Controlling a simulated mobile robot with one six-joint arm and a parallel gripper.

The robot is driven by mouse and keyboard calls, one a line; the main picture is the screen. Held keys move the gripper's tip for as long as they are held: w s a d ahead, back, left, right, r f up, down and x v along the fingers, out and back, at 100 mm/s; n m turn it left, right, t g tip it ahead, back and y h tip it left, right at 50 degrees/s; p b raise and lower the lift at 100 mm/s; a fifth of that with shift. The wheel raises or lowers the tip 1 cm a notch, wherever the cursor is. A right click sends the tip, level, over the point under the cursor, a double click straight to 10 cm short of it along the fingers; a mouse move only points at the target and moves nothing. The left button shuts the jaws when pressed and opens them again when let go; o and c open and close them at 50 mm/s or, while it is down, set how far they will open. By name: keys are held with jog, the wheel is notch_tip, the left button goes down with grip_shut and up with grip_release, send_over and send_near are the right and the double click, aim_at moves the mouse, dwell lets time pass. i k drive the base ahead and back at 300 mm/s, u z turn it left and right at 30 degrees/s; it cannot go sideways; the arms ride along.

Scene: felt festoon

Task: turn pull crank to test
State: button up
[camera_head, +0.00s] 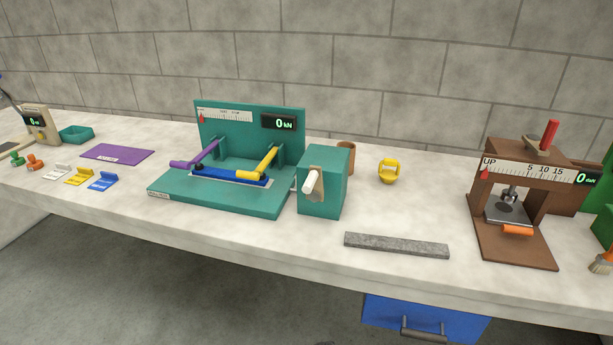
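A teal test machine (215,205) stands on the bench left of centre. Its back panel has a white scale (228,115) with a red pointer at the left end and a display (279,123) reading 0 kN. A purple arm (196,156) and a yellow arm (262,164) reach down to a blue strip (230,175) lying on the base. At its right end is a teal box (333,190) with a beige crank arm (318,178) and a white handle (311,182) on its front. The handle is low on the crank. My gripper is not in view.
A grey bar (396,245) lies right of the crank box near the front edge. A yellow shackle-like piece (388,171) and a brown cup (346,158) stand behind. A brown press (515,215) is at right. Coloured clips (79,177) and a purple mat (118,153) lie left.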

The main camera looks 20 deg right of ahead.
aim_at(313, 186)
jog(key=u, duration=0.1)
jog(key=k, duration=1.65)
jog(key=u, duration=1)
jog(key=i, duration=1.05)
jog(key=z, duration=0.05)
